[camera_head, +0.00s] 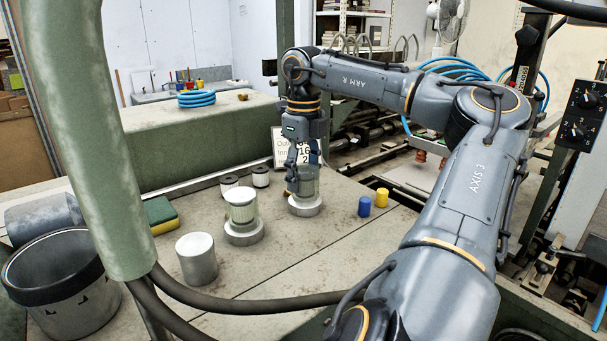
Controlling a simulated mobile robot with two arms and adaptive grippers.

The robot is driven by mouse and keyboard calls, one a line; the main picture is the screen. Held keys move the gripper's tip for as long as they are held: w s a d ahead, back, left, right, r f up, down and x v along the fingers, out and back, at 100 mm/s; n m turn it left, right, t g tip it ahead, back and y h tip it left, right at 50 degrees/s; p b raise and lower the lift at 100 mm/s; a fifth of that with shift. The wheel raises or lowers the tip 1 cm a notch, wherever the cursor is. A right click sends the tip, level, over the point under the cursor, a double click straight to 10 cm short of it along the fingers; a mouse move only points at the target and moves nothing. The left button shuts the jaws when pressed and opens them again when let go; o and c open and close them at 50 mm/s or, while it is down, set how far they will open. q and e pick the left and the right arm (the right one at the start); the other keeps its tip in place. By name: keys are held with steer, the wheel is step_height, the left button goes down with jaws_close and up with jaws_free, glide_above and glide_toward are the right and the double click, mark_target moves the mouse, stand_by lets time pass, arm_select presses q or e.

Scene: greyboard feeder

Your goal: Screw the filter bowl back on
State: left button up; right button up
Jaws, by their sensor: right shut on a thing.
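My right gripper (303,180) points down and is shut on a grey filter bowl (310,190). This bowl is upright over a round metal base (305,207); I cannot tell whether its thread is engaged. To its left, a pleated white filter element (241,208) with a metal cap stands upright on a second round base (243,234), uncovered. A second metal bowl (197,259), a plain silver cylinder, stands on the bench in front of it, apart from the base. My left gripper is not in view.
Two dark-ended filter elements (261,176) stand behind, near a partly hidden sign. A green-yellow sponge (160,214) and a bucket (62,290) are left. A green post (85,130) and dark hoses cross the foreground.

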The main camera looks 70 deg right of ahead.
mark_target(304, 168)
steer(key=shift+f, duration=0.2)
steer(key=o, duration=1.2)
steer(key=shift+r, duration=0.1)
step_height(304, 168, up, 12)
steer(key=shift+f, duration=0.1)
